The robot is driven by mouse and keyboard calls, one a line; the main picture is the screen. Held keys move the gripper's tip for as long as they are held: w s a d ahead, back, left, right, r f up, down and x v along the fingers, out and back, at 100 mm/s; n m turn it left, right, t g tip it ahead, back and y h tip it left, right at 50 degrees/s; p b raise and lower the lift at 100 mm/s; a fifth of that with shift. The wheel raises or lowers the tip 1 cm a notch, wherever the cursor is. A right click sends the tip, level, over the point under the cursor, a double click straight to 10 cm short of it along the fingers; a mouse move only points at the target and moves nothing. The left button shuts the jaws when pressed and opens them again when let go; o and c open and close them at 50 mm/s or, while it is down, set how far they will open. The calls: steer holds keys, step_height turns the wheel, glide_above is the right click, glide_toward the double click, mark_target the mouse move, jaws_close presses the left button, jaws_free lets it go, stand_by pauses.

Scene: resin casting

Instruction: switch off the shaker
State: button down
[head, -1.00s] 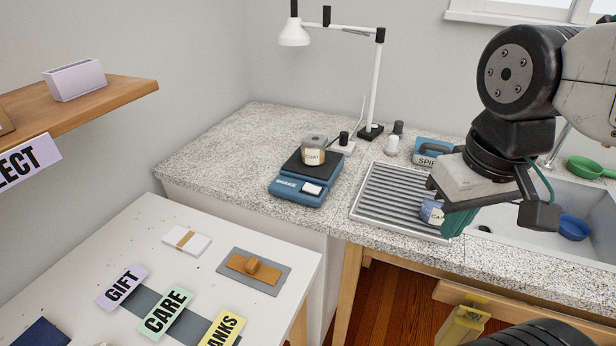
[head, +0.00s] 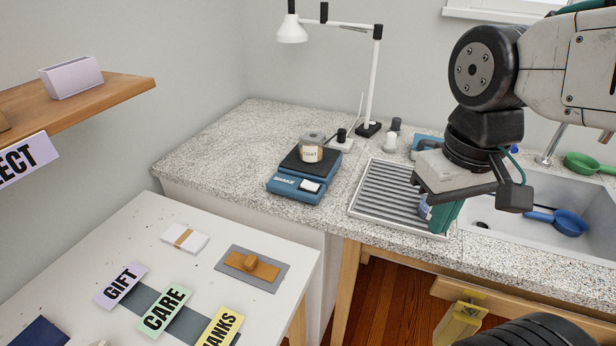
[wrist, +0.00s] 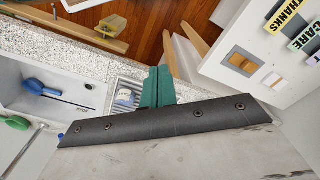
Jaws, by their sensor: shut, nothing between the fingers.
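The shaker (head: 290,187) is a blue device lettered SHAKE, near the front edge of the speckled counter. A pale switch (head: 310,186) is on its sloped front; its on or off position is too small to tell. A lidded, labelled jar (head: 312,149) stands on its dark top plate. My gripper (head: 446,216) has teal fingers and hangs over the right end of the drying rack, well to the right of the shaker. In the wrist view the fingers (wrist: 158,88) are together and empty. The shaker does not show in that view.
A ridged drying rack (head: 375,205) lies between shaker and gripper, with a labelled blue-and-white container (wrist: 125,98) on it. A white lamp (head: 376,80) stands behind. The sink (head: 520,225) holds a blue pan (head: 569,223). The counter left of the shaker is clear.

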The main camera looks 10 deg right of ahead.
steer(key=w+a+n+g, duration=0.1)
steer(key=w+a+n, duration=0.25)
steer(key=w, duration=0.65)
steer(key=n+t+y, duration=0.1)
steer(key=n, duration=2.2)
glide_above(306, 183)
steer(key=s+d, duration=0.1)
steer(key=d, duration=0.1)
steer(key=f, duration=0.1)
steer(key=shift+a+f+n, duration=0.15)
steer(key=shift+f+n, duration=0.05)
steer(key=shift+n, duration=0.85)
steer(key=f, duration=0.4)
steer(key=a+f, duration=0.1)
steer(key=f, duration=0.4)
steer(key=w+f, duration=0.1)
steer(key=f, duration=0.4)
steer(key=shift+a, duration=0.2)
